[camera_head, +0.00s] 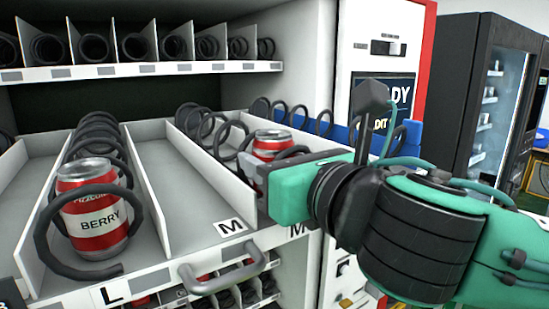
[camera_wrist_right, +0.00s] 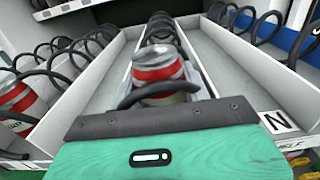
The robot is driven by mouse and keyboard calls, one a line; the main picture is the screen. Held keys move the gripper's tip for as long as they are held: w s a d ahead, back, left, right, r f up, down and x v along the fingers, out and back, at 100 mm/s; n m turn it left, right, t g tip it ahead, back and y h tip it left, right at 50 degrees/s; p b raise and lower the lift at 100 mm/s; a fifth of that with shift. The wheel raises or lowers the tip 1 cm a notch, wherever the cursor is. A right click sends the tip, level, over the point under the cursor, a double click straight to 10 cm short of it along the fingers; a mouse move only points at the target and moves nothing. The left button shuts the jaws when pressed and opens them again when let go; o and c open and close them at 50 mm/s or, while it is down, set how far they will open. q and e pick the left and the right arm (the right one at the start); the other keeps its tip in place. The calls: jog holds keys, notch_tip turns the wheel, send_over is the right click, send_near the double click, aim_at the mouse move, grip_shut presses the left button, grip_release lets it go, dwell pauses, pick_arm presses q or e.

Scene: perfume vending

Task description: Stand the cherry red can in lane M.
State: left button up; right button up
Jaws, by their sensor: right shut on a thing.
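My left gripper is not in view.
A red and white BERRY can (camera_head: 95,215) stands inside the coil of lane L. White dividers (camera_head: 160,205) flank the lanes. A grey handle (camera_head: 222,277) sticks out below the shelf front. The N tile (camera_wrist_right: 276,122) lies in the strip to the right.

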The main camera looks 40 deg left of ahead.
jog(key=shift+f, duration=0.2)
jog(key=o, duration=0.8)
jog(key=shift+r, duration=0.1)
jog(key=shift+r, duration=0.2)
jog(key=shift+b+v, duration=2.2)
jog(key=shift+v, duration=3.85)
jog(key=shift+w+f, duration=0.1)
